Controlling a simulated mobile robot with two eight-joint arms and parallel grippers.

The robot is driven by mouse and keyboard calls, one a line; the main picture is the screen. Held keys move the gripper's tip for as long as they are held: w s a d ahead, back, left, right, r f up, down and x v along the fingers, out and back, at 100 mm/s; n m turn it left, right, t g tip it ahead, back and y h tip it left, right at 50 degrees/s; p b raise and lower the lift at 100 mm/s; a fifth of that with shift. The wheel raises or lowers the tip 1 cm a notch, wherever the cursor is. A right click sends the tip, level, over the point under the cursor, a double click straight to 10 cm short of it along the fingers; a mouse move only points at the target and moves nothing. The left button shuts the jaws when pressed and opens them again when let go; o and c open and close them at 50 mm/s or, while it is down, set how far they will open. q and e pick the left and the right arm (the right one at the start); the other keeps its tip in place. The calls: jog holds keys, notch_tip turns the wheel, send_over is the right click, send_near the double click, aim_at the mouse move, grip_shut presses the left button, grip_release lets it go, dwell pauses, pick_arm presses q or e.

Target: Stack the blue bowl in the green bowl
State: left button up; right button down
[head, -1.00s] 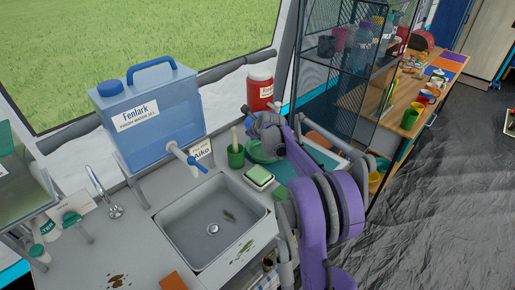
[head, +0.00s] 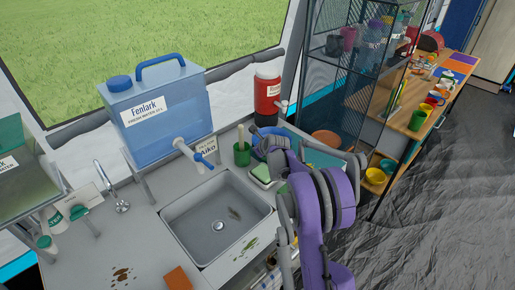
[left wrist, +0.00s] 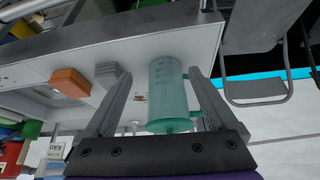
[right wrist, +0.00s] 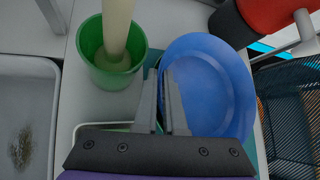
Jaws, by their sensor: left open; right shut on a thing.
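The blue bowl (right wrist: 222,75) is large in the right wrist view, its open side facing the camera. My right gripper (right wrist: 165,80) is shut on its left rim. In the head view only a blue edge of the bowl (head: 257,146) shows beside my purple right arm, low over the counter right of the sink. I cannot make out the green bowl now; the blue bowl and my arm cover the place where it stood, and contact between the bowls cannot be seen. My left gripper (left wrist: 160,95) is open in the left wrist view, with a teal jug (left wrist: 168,92) beyond its fingers.
A green cup (head: 242,154) with a brush stands just left of the blue bowl. A sponge (head: 264,173), the sink (head: 215,215), the blue water container (head: 160,115) and a red jug (head: 267,95) are near. A mesh shelf (head: 345,90) stands at the right.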

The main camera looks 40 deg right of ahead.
jog(key=c, duration=1.5)
grip_release()
jog(key=shift+f, duration=0.3)
jog(key=shift+o, duration=1.1)
jog(key=shift+s, duration=0.1)
jog(key=shift+r, duration=0.6)
jog(key=v, duration=1.2)
jog(key=s+a+n+g+y, duration=0.1)
jog(key=s+a+n, duration=0.5)
jog(key=a+n, duration=0.4)
jog(key=s+a+n+g+y, duration=0.1)
jog(key=s+a+n, duration=0.6)
jog(key=a, duration=0.6)
jog(key=s+a+f+n+g, duration=0.1)
jog(key=s+a+f+n, duration=0.2)
jog(key=s+n, duration=0.4)
jog(key=s+a+f+n+g, duration=0.1)
jog(key=s+a+f+n, duration=0.2)
jog(key=n, duration=0.7)
jog(key=s+a, duration=0.2)
jog(key=s, duration=0.2)
jog(key=shift+s+n+y, duration=0.3)
jog(key=shift+n+y, duration=0.1)
